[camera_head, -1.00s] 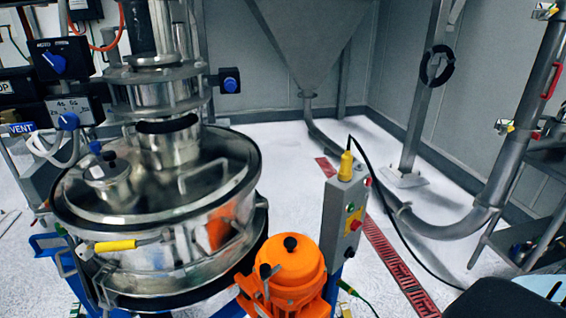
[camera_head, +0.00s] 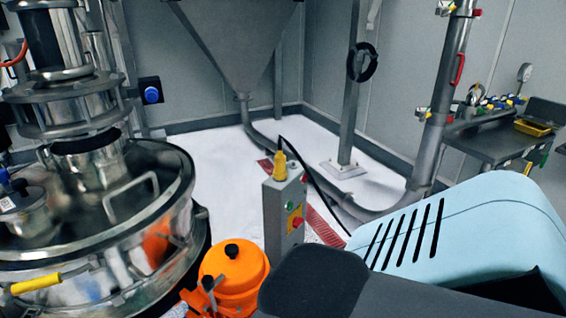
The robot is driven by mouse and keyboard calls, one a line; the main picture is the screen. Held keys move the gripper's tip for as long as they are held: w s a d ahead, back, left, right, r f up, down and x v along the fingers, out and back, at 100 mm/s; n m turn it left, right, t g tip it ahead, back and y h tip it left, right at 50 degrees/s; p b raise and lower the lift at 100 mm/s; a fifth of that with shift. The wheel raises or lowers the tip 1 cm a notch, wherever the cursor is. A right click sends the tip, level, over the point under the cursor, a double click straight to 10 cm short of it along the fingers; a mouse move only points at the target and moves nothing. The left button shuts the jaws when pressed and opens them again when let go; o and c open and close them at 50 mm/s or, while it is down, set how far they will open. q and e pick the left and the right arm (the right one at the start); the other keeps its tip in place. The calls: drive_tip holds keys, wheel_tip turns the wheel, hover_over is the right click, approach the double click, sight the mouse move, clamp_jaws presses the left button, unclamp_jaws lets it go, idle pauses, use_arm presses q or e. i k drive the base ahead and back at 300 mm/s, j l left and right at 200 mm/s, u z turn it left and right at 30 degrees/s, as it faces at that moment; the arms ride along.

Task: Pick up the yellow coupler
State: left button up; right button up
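I cannot tell for sure which yellow thing is the yellow coupler. A workbench (camera_head: 490,146) at the far right carries several small coloured fittings, some yellow (camera_head: 489,102), too small to make out. A yellow cable plug (camera_head: 280,168) stands upright on top of the grey control box (camera_head: 285,215). A yellow lever grip (camera_head: 36,283) sits on the side of the steel sifter at the left. Neither of my grippers is in view, and I see nothing held.
The steel sifter (camera_head: 120,225) fills the left, with an orange motor (camera_head: 235,268) beside it. A grey hopper (camera_head: 236,45) and pipe (camera_head: 440,110) stand behind. My own light-blue and black body part covers the lower right. White floor (camera_head: 225,190) lies open in the middle.

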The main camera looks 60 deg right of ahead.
sight(281, 172)
drive_tip(key=k+l, duration=0.15)
drive_tip(key=l, duration=0.25)
drive_tip(key=k+l, duration=0.15)
drive_tip(key=l, duration=0.3)
drive_tip(key=k+l, duration=0.1)
drive_tip(key=l, duration=0.3)
drive_tip(key=k+l, duration=0.15)
drive_tip(key=l, duration=0.25)
